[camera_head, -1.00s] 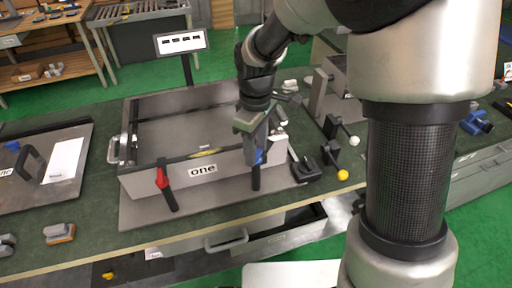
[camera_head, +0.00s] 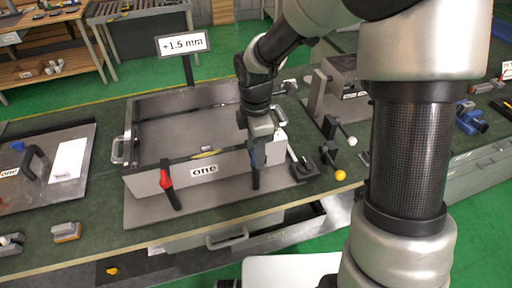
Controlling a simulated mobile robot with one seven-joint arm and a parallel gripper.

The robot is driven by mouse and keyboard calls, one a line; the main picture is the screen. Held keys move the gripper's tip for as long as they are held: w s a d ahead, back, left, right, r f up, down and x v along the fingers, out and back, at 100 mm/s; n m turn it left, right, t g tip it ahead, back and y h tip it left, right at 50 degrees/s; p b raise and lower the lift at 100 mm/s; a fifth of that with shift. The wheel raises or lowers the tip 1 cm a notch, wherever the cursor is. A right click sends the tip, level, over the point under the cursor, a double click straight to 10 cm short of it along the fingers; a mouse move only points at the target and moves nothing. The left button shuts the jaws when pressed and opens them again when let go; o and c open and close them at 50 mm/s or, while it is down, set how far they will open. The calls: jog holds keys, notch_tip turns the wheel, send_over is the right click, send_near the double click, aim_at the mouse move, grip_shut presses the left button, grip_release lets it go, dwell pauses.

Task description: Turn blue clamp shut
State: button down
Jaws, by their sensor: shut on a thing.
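The blue clamp (camera_head: 258,158) is on the front wall of the grey box labelled "one" (camera_head: 146,186), right of the label. Its black handle (camera_head: 255,179) hangs down below my gripper. My gripper (camera_head: 258,146) points down over the front wall and is shut on the blue clamp, hiding most of it. The red clamp (camera_head: 166,180) is on the same wall, left of the label, with its black lever slanting down to the base plate.
A display (camera_head: 183,43) behind the box reads "+1.5 mm". Right of the box are a black knob block (camera_head: 304,168), a yellow ball knob (camera_head: 340,175) and a white ball knob (camera_head: 352,141). A panel with a black handle (camera_head: 40,165) lies at left.

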jog(key=shift+w+n, duration=0.1)
jog(key=shift+n, duration=0.2)
jog(key=c, duration=1)
grip_release()
jog(key=shift+c, duration=0.2)
jog(key=shift+r, duration=0.1)
notch_tip(320, 180, up, 17)
jog(key=shift+r+p, duration=0.15)
jog(key=shift+p, duration=0.3)
